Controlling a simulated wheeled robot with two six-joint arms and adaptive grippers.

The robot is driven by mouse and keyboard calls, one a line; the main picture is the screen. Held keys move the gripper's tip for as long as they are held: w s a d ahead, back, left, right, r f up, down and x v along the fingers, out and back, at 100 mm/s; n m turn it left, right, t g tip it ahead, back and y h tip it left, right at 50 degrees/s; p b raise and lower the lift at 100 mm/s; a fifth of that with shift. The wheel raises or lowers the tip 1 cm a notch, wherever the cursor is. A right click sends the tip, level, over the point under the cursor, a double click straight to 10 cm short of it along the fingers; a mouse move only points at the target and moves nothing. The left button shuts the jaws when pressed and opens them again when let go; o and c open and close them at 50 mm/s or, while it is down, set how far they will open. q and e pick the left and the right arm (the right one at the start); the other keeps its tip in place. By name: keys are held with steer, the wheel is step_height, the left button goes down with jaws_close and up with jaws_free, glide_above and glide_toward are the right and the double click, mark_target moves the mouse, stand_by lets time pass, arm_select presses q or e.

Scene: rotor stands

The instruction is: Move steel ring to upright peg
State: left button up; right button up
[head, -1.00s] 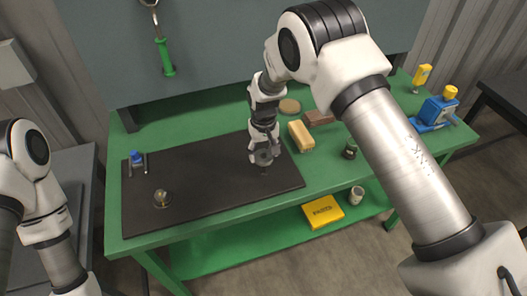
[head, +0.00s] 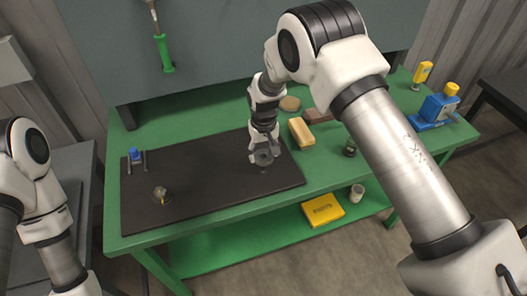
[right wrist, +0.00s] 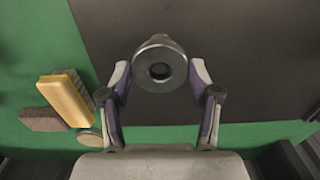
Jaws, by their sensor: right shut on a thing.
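My right gripper (head: 263,152) is over the right part of the dark mat (head: 215,185). It is shut on the steel ring (right wrist: 160,63), a grey round piece with a dark hole, between the two fingertips in the right wrist view. The ring also shows in the head view (head: 263,158). A small grey part shows just beyond the ring in the wrist view; I cannot tell what it is. A small upright peg (head: 161,195) on a round base stands at the mat's front left, well apart from the ring. My left gripper is out of view.
A blue piece (head: 135,153) sits between two grey supports at the mat's back left. A yellow brush (head: 301,132), a brown block (head: 317,116) and a round disc (head: 290,104) lie right of the mat. The mat between ring and peg is clear.

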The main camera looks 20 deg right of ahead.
mark_target(263, 158)
steer(key=shift+f+b, duration=0.8)
steer(key=shift+f, duration=0.6)
steer(key=shift+f+b, duration=0.6)
steer(key=shift+f, duration=0.45)
steer(key=o, duration=1.3)
steer(key=shift+r, duration=0.1)
steer(key=shift+r+p, duration=3.15)
steer(key=shift+r, duration=1.35)
